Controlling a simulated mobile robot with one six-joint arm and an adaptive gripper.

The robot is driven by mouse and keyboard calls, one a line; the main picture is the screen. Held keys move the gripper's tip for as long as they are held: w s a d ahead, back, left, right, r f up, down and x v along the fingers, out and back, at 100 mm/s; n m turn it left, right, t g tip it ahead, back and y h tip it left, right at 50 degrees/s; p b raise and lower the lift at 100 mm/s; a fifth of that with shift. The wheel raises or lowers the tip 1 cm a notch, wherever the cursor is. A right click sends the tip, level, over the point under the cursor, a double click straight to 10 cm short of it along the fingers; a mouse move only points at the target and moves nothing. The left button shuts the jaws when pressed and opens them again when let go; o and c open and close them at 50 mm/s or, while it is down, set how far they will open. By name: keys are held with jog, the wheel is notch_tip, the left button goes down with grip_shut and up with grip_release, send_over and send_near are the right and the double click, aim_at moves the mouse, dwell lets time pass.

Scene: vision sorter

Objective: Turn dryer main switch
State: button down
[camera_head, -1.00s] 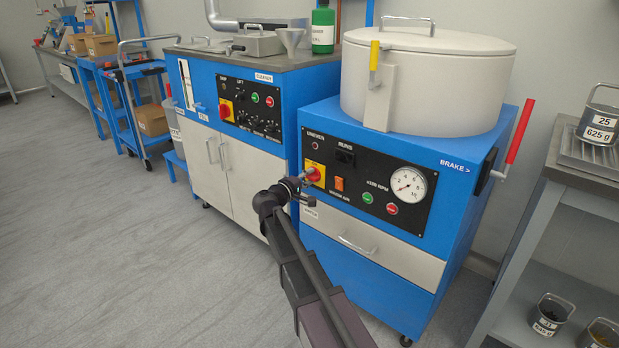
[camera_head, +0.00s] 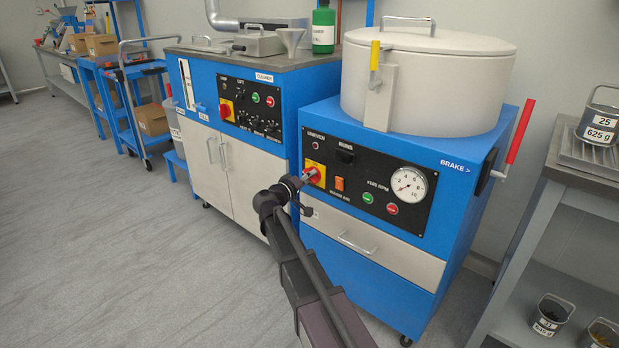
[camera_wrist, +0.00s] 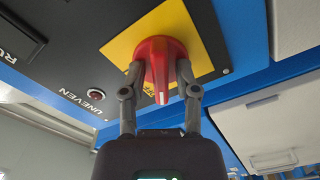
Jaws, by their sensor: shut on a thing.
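The dryer (camera_head: 380,245) is a blue cabinet with a large pale lidded drum on top and a black control panel. Its main switch is a red knob on a yellow plate (camera_head: 317,165) at the panel's left side. In the wrist view the red knob (camera_wrist: 161,68) stands out from the yellow plate (camera_wrist: 120,46). My gripper (camera_wrist: 158,76) has one finger on each side of the knob and is shut on it. The knob's white mark points toward my gripper. In the head view my gripper (camera_head: 306,178) covers part of the knob.
The panel also holds an orange switch (camera_head: 339,183), green (camera_head: 367,198) and red (camera_head: 391,209) buttons and a gauge (camera_head: 409,186). A red-handled brake lever (camera_head: 520,132) sticks out at right. The blue cleaner cabinet (camera_head: 235,120) stands at left. The floor in front is clear.

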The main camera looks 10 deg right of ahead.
jog(key=shift+w+d+r+m, duration=0.15)
jog(key=shift+w+m, duration=0.1)
jog(key=shift+m, duration=0.85)
jog(key=shift+w+d+m, duration=0.15)
jog(key=shift+w+m, duration=0.1)
jog(key=shift+m, duration=0.85)
grip_release()
jog(key=shift+s, duration=0.2)
jog(key=shift+s+a, duration=0.1)
jog(key=shift+s+a, duration=0.1)
jog(key=v, duration=0.7)
jog(key=shift+s+a, duration=0.25)
jog(key=shift+a, duration=0.05)
